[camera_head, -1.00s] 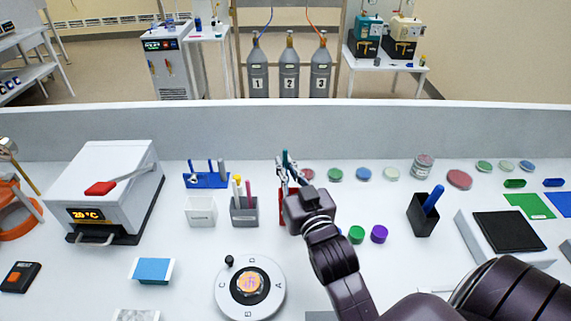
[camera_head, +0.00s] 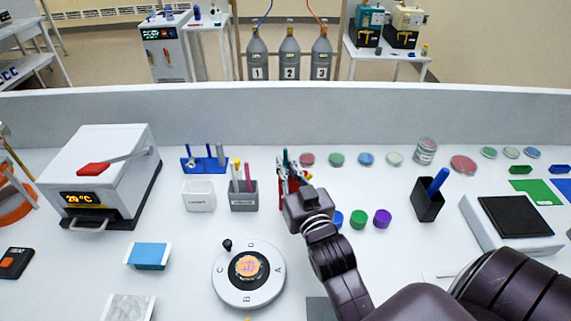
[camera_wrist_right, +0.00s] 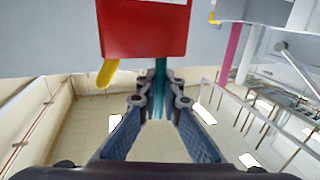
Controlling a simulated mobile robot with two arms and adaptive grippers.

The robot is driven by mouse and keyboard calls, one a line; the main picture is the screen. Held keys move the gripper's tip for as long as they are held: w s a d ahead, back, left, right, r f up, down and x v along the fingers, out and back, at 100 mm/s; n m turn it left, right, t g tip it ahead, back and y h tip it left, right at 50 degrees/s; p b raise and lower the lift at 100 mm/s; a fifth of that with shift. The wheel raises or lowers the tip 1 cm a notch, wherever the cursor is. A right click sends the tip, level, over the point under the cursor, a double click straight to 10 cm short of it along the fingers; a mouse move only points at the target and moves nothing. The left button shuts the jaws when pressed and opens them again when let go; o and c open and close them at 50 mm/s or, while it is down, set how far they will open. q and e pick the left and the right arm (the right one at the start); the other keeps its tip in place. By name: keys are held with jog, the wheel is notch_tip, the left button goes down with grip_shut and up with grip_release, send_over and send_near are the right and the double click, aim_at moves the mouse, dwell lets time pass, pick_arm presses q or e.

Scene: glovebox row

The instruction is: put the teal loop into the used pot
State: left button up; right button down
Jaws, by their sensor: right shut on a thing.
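My right gripper (camera_head: 283,168) is shut on the teal loop (camera_head: 285,155), which stands roughly upright at a red holder (camera_head: 284,186). In the right wrist view the teal loop (camera_wrist_right: 159,78) runs between the fingertips (camera_wrist_right: 158,102), beside the red holder (camera_wrist_right: 145,30). I cannot tell whether the loop is clear of the holder. To the left stand a grey pot (camera_head: 243,202) with pink and yellow sticks in it and a white pot (camera_head: 199,202) with a label too small to read. Which one is the used pot cannot be told. My left gripper is not in view.
A blue rack (camera_head: 204,164) stands behind the pots. A round dial (camera_head: 222,284) is in front. Coloured caps (camera_head: 358,219) lie right of my gripper, and a black pot (camera_head: 427,203) with a blue pen stands beyond. Several dishes (camera_head: 366,159) line the back.

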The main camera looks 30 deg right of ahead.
aim_at(286, 150)
jog(key=shift+f, duration=0.5)
dwell(0.5)
jog(key=c, duration=2)
grip_release()
jog(key=shift+c, duration=0.2)
jog(key=shift+r, duration=0.2)
jog(key=shift+r+p, duration=4.35)
jog(key=shift+p, duration=0.35)
jog(key=shift+f, duration=0.1)
